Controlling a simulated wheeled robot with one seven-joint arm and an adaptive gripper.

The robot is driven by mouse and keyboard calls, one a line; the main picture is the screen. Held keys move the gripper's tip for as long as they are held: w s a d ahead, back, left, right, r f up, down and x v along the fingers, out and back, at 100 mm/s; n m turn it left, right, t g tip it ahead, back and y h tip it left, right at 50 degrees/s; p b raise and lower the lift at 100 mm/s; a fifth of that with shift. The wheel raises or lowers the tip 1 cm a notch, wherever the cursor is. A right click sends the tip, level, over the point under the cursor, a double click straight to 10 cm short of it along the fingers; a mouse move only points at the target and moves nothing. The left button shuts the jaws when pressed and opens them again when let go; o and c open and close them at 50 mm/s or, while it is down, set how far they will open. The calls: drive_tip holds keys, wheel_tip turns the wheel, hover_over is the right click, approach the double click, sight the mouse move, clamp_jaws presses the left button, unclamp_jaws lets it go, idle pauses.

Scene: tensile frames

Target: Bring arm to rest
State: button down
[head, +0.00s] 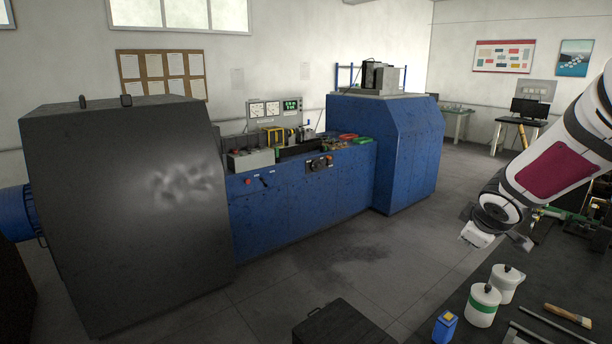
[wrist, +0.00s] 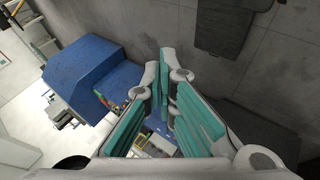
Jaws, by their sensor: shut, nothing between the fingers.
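My white arm (head: 565,150) with a dark red panel reaches in from the right edge of the head view. It slants down to the left. My gripper (head: 482,238) hangs at its lower end, in the air over or beside the dark bench at the right. In the wrist view my gripper's teal-padded fingers (wrist: 166,85) are shut and hold nothing. The finger tips are small and partly hidden in the head view.
White jars (head: 482,306), a blue box (head: 445,327) and a brush (head: 568,315) stand or lie on the bench below my gripper. A large blue machine (head: 300,195) with a dark housing (head: 125,230) fills the left and middle.

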drive_tip(key=s+a+r+m+h, duration=0.1)
drive_tip(key=s+a+r+m, duration=0.2)
drive_tip(key=s+a+r, duration=0.35)
drive_tip(key=s+a+m+y, duration=0.1)
drive_tip(key=s+a, duration=0.3)
drive_tip(key=s, duration=0.4)
drive_tip(key=s+a+r+m+g+y, duration=0.1)
drive_tip(key=s+a, duration=0.3)
drive_tip(key=s, duration=0.4)
drive_tip(key=s+a+r+m+g+y+b, duration=0.1)
drive_tip(key=s+a+m+y, duration=0.1)
drive_tip(key=s, duration=0.6)
drive_tip(key=shift+a+m, duration=0.5)
drive_tip(key=shift+a, duration=0.4)
drive_tip(key=shift+r, duration=0.1)
